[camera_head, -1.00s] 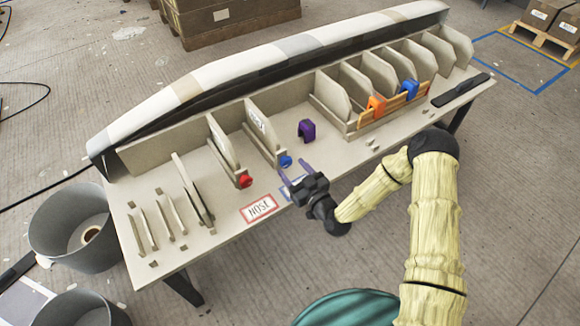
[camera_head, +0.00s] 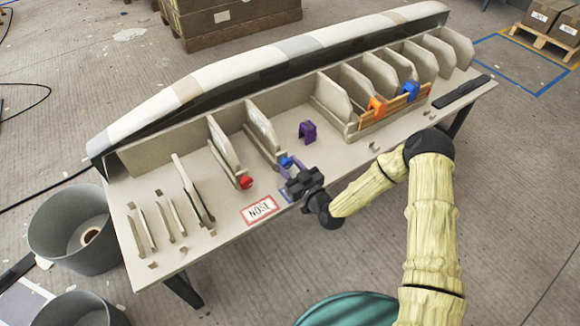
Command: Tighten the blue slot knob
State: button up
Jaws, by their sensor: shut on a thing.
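The blue slot knob (camera_head: 286,162) sits at the front end of a slot on the bench, at the foot of an upright panel. A red knob (camera_head: 245,182) sits at the front of the neighbouring slot to the left.
A purple clip-shaped piece (camera_head: 307,131) stands on the bench (camera_head: 345,160) behind my gripper. A wooden rack (camera_head: 395,108) with orange (camera_head: 377,106) and blue (camera_head: 411,90) pieces is to the right. A "NOSE" label (camera_head: 260,209) lies at the front edge. Upright panels stand behind.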

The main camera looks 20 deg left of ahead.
jog(key=m, duration=0.3)
jog(key=shift+d+m, duration=0.1)
jog(key=shift+m, duration=0.2)
jog(key=shift+w+f+m, duration=0.1)
jog(key=shift+m, duration=1.9)
jog(key=o, duration=1)
jog(key=shift+d, duration=0.1)
jog(key=p+v, duration=0.2)
jog(key=v, duration=1.5)
jog(key=shift+p, duration=0.35)
jog(key=shift+d, duration=0.15)
